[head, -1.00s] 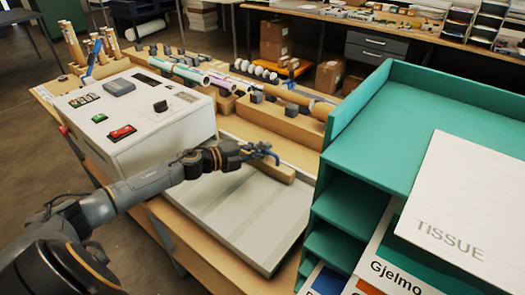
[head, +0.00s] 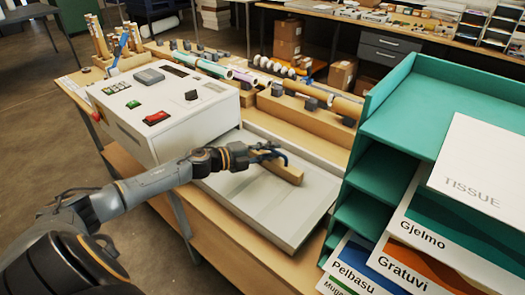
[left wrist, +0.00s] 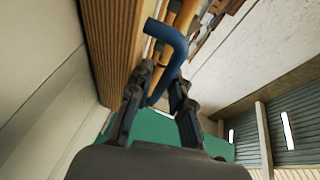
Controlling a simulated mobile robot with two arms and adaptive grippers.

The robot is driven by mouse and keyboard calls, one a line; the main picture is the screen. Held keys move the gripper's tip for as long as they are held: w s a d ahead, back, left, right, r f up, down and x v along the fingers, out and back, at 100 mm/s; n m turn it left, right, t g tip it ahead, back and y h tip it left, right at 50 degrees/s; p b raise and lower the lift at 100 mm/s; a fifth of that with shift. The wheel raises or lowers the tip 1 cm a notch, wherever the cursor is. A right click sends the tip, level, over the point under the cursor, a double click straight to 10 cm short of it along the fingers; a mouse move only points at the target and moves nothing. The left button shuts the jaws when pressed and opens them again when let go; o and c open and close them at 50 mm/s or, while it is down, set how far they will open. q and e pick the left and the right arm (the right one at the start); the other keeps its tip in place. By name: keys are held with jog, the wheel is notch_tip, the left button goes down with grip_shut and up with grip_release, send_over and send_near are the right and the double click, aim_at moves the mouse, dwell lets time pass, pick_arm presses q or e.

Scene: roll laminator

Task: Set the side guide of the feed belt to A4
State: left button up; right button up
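The feed belt (head: 270,215) is a pale grey flat bed in front of the white laminator (head: 160,105). The side guide (head: 284,172) is a wooden bar lying across the far part of the belt, with a blue bent handle (head: 274,150). My left gripper (head: 262,153) is at this handle. In the left wrist view the handle (left wrist: 172,45) passes between the fingertips of my left gripper (left wrist: 161,85), which look closed on it, and the wooden guide (left wrist: 112,45) runs beside them. No A4 mark is legible. My right gripper is not in view.
A green shelf unit (head: 420,105) with paper packs, including a white TISSUE pack (head: 485,165), stands close at the right of the belt. Rolls on wooden stands (head: 310,107) line up behind. The near part of the belt is bare.

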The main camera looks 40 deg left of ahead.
pick_arm(q)
jog(key=v, duration=1.2)
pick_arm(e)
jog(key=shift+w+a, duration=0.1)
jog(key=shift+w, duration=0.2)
pick_arm(q)
jog(key=shift+a+f, duration=0.1)
